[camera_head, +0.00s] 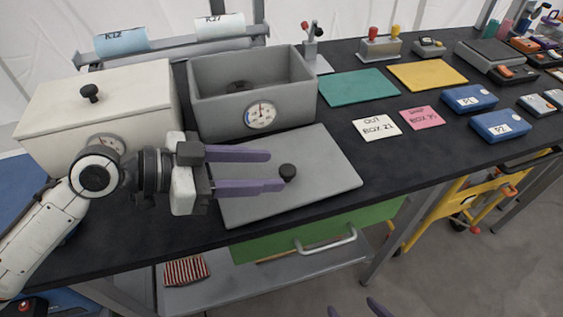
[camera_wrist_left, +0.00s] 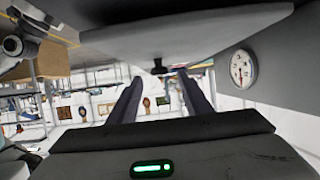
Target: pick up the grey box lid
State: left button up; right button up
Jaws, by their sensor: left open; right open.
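The grey box lid (camera_head: 325,160) lies flat on the dark table in front of the open grey box (camera_head: 220,115), with a black knob (camera_head: 287,173) on top. My left gripper (camera_head: 276,170) is open and reaches over the lid from the left, its purple fingertips close to the knob. In the left wrist view the picture appears upside down: the lid (camera_wrist_left: 200,36) is at the top, and the knob (camera_wrist_left: 160,66) lies between the lines of the spread fingers (camera_wrist_left: 158,82), near their tips. Contact cannot be told. My right gripper (camera_head: 357,309) shows only its open fingertips at the bottom edge.
A white lidded box (camera_head: 50,115) stands left of the grey box. A teal mat (camera_head: 358,87), yellow mat (camera_head: 428,75), white card (camera_head: 377,128) and pink card (camera_head: 422,118) lie to the right. The table's front edge is close to the lid.

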aim_at(285, 169)
pick_arm(q)
jog(key=shift+w+d+f, duration=0.1)
jog(key=shift+w+d, duration=0.05)
jog(key=shift+d, duration=0.1)
jog(key=p+x, duration=0.1)
jog(key=x, duration=0.3)
jog(key=shift+d, duration=0.25)
jog(key=shift+w+d+f, duration=0.15)
jog(key=shift+d+f, duration=0.05)
grip_shut()
pick_arm(e)
jog(key=shift+w+d+r, duration=0.15)
jog(key=shift+w+r, duration=0.15)
jog(key=shift+r, duration=0.3)
